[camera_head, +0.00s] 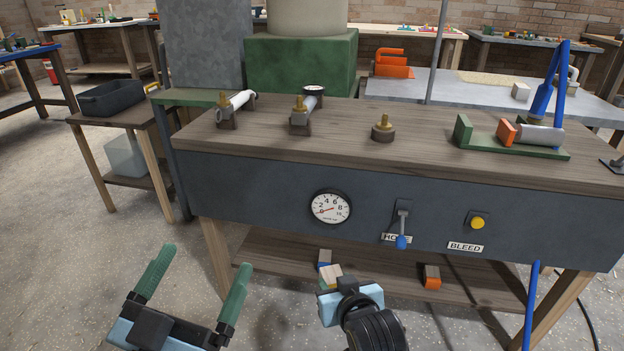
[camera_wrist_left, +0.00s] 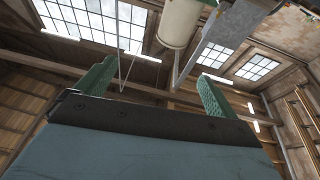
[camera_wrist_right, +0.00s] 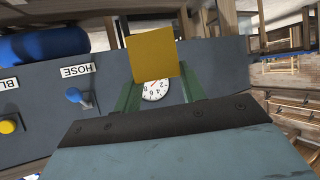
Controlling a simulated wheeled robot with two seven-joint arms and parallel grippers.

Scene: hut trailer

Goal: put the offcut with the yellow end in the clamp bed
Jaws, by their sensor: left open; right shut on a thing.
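The offcut with the yellow end (camera_wrist_right: 152,55) is held in my right gripper (camera_wrist_right: 160,92); its yellow face fills the space between the green fingers in the right wrist view. In the head view the pale wooden offcut (camera_head: 330,271) shows above my right gripper (camera_head: 338,284), in front of the bench's lower shelf. The clamp bed (camera_head: 475,139), a green base with an upright end plate, an orange block and a grey cylinder, sits on the bench top at the right. It is well above and right of my right gripper. My left gripper (camera_head: 200,262) is open and empty at lower left.
A blue-ended offcut (camera_head: 324,257) and an orange-ended offcut (camera_head: 432,277) lie on the lower shelf (camera_head: 470,295). The bench front carries a gauge (camera_head: 330,206), a blue-tipped hose lever (camera_head: 402,240) and a yellow bleed button (camera_head: 477,223). Brass-topped fittings (camera_head: 382,128) stand on the bench top.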

